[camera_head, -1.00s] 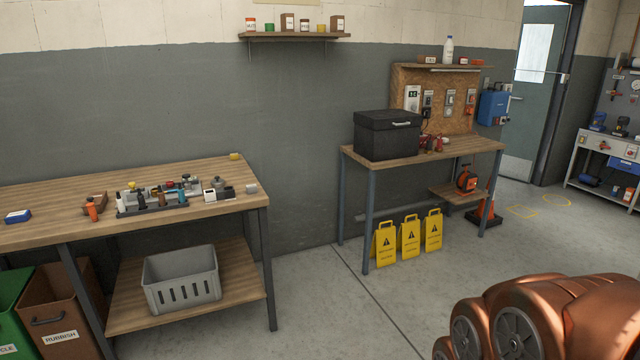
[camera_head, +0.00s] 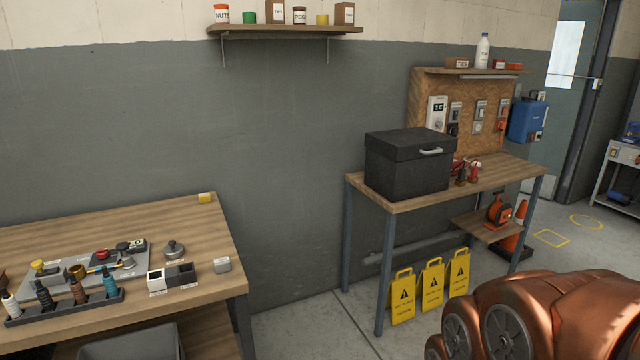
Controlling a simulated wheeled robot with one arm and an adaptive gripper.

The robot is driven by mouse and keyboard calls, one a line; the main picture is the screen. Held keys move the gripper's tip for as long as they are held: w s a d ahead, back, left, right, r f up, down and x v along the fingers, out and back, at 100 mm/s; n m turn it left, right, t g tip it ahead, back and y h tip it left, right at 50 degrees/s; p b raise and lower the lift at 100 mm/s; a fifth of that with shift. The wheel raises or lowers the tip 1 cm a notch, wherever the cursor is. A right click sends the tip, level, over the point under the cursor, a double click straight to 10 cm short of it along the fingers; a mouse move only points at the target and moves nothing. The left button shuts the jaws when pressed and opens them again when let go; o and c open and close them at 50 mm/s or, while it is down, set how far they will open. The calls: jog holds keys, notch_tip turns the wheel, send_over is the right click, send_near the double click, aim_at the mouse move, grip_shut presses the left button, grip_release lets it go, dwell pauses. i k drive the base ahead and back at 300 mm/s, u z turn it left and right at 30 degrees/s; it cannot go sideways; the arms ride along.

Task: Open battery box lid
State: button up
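The battery box is most likely the black box (camera_head: 405,180) on the wooden table at centre right. Its black lid (camera_head: 390,145) is shut, with a light grey handle (camera_head: 431,151) on the front edge. The copper-coloured form at the lower right is part of my arm, and it is apart from the box. My gripper is not in view.
The box's table (camera_head: 500,174) has red items beside the box and a pegboard (camera_head: 420,95) behind. A workbench (camera_head: 200,235) with tools is at the left. Floor between the tables is clear.

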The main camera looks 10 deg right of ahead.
aim_at(401, 145)
jog(key=i, duration=1.1)
jog(key=z, duration=1.75)
jog(key=i, duration=1.95)
jog(key=u, duration=2.55)
